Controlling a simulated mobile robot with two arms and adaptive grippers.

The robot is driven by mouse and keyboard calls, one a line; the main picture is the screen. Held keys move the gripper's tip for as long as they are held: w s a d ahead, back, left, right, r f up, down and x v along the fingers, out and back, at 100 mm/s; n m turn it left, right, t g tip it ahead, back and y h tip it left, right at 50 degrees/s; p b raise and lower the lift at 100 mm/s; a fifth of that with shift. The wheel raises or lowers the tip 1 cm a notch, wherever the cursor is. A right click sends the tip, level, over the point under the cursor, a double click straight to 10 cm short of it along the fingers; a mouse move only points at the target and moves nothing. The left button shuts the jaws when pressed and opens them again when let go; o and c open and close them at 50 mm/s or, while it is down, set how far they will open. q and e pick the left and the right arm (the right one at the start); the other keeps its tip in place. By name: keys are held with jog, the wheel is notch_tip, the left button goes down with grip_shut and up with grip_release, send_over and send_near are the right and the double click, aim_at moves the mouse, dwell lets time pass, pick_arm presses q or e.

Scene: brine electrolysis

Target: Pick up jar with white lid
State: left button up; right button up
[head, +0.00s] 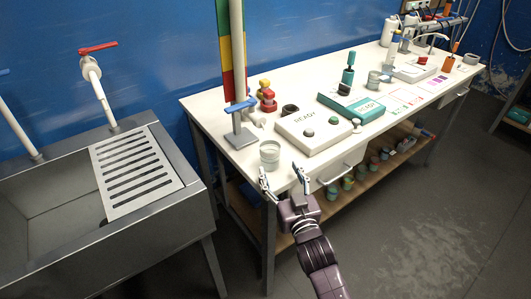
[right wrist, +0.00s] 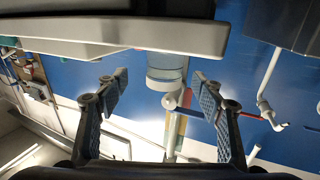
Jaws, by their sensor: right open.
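The jar with a pale lid (head: 269,154) stands upright at the near left corner of the white worktable (head: 232,163). In the right wrist view, which looks upside down, the jar (right wrist: 166,72) appears between and beyond the two fingers. My right gripper (head: 284,179) is open and empty in front of the table's near edge, just short of the jar and slightly to its right in the head view. Its fingers do not appear to touch the jar. My left gripper is not in view.
A metal stand with a blue clamp (head: 240,108) rises behind the jar. A white READY device (head: 313,132) sits to its right, with a teal-based device (head: 351,105) beyond. A sink (head: 60,215) stands left. Several jars line the lower shelf (head: 350,186).

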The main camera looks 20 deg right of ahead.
aim_at(273, 160)
jog(key=shift+w, duration=0.9)
jog(key=shift+w+r, duration=0.1)
jog(key=shift+w, duration=0.25)
jog(key=shift+w+a+r+p, duration=0.2)
jog(key=shift+w+p, duration=0.15)
jog(key=shift+w, duration=0.35)
jog(key=w, duration=0.3)
jog(key=shift+w+a+f, duration=0.15)
jog(key=shift+w+a, duration=0.05)
jog(key=shift+w, duration=0.25)
jog(key=shift+c, duration=0.6)
jog(key=c, duration=1.2)
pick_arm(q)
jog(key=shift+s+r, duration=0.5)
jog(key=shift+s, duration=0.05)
pick_arm(e)
jog(key=shift+c, duration=0.5)
